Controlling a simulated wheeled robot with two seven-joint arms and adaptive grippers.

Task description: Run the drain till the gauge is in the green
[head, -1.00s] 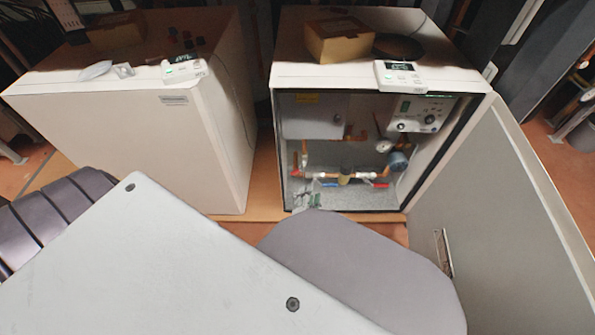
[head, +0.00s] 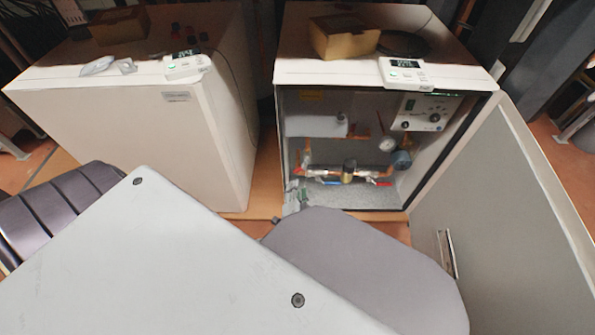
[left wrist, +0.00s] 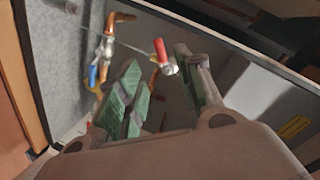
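The open heat pump cabinet (head: 285,140) shows copper piping with a round gauge (head: 387,144), too small to read. A red-handled valve (head: 381,183) and a blue-handled valve (head: 328,181) sit low on the piping. The left wrist view also shows the red handle (left wrist: 159,48), the blue handle (left wrist: 93,76) and a small yellow part (left wrist: 92,128). My left gripper (head: 294,197) is at the lower left front edge of the opening. In the left wrist view its green-padded fingers (left wrist: 165,90) are apart with nothing held between them. My right gripper is not in view.
A control panel (head: 423,112) is at the cabinet's upper right. The open door (head: 500,200) stands on the right. A closed unit (head: 130,130) stands on the left. A cardboard box (head: 343,38) and a white controller (head: 403,73) lie on top of the open unit.

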